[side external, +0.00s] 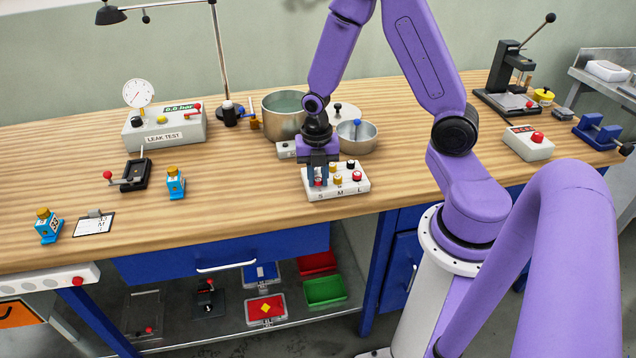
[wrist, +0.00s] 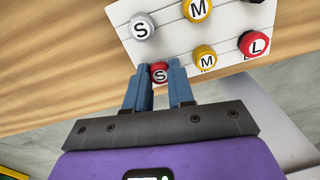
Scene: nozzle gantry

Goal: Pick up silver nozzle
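The silver nozzle (wrist: 143,27), its round cap marked S, stands on the white rack (wrist: 122,30) in the wrist view. It is beyond my gripper's fingertips and slightly to their left, not between them. In the side external view I cannot make it out behind my gripper (side external: 318,180). In the wrist view my gripper (wrist: 161,67) has its two blue fingers apart, with a red S nozzle (wrist: 159,73) showing between the tips. I cannot tell whether the fingers touch that red nozzle. The rack (side external: 345,190) lies on the wooden bench.
Close by on the rack are gold M nozzles (wrist: 204,58) and a red L nozzle (wrist: 253,43). A large pot (side external: 283,115) and a smaller pan (side external: 357,137) stand behind the rack. Bare bench (side external: 240,215) lies to its left.

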